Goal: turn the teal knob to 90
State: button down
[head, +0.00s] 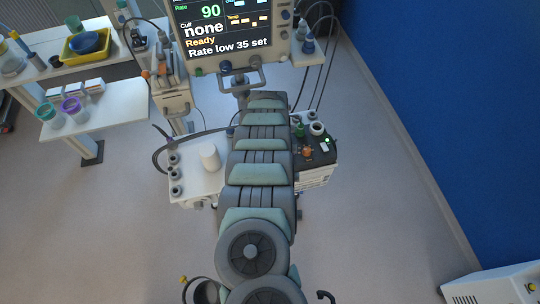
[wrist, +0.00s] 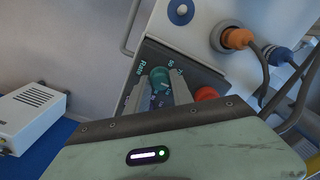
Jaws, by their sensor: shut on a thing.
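The teal knob (wrist: 160,78) sits on a dark panel (wrist: 190,66) in the wrist view, with the word Rate and the number 50 printed near it. My gripper (wrist: 157,88) has one finger on each side of the knob and is shut on it. The fingers hide part of the knob and its dial, so I cannot read its exact setting. In the head view the monitor (head: 228,28) reads Rate 90, Cuff none, Ready, and Rate low 35 set. I cannot make out my gripper or the knob in the head view.
A red knob (wrist: 206,94) is close to the right finger. An orange plug (wrist: 237,38) and a blue plug (wrist: 277,54) with cables are to the right. In the head view, a side table (head: 98,122) with cups stands left, and a blue wall (head: 450,90) is right.

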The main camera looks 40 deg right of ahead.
jog(key=shift+m, duration=0.3)
jog(key=c, duration=1.1)
grip_release()
jog(key=shift+r, duration=5.35)
